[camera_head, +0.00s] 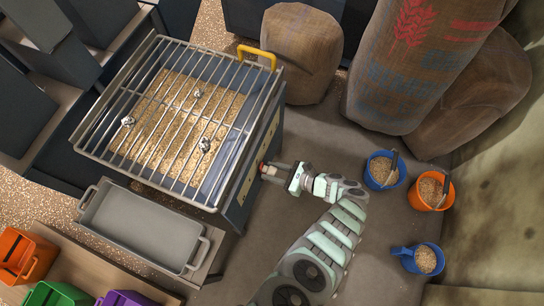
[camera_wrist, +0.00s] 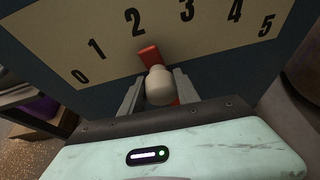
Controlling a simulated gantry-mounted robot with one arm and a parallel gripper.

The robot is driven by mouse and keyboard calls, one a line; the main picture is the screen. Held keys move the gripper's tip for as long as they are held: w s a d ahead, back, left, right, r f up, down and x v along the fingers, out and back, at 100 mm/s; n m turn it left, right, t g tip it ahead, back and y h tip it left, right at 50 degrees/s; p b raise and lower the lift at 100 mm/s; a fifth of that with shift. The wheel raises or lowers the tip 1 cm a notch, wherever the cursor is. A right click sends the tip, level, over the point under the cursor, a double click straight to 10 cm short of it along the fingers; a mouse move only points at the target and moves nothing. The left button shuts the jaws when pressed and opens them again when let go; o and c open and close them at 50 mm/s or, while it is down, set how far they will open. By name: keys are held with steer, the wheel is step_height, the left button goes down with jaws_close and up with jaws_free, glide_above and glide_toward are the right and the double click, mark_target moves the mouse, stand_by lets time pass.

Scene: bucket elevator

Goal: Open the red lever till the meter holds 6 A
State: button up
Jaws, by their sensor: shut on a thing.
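The red lever (camera_wrist: 148,53) shows in the wrist view against a cream scale plate (camera_wrist: 215,30) numbered 0 to 5. Its red end points up-left, roughly toward the 2. My gripper (camera_wrist: 159,88) is shut on the lever's pale rounded knob (camera_wrist: 159,86), with one finger on each side. In the head view my gripper (camera_head: 268,172) is at the right side panel of the grated hopper (camera_head: 236,212). The lever is mostly hidden there. I cannot make out a meter reading in amperes in either view.
Metal lumps (camera_head: 204,144) lie on the hopper's grate over grain. A yellow handle (camera_head: 257,54) is at its back right. A grey tray (camera_head: 140,229) sits in front. Full sacks (camera_head: 300,50) stand behind. Small grain buckets (camera_head: 381,171) stand right of my arm.

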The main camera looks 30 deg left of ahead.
jaws_close()
stand_by(0.3)
stand_by(0.3)
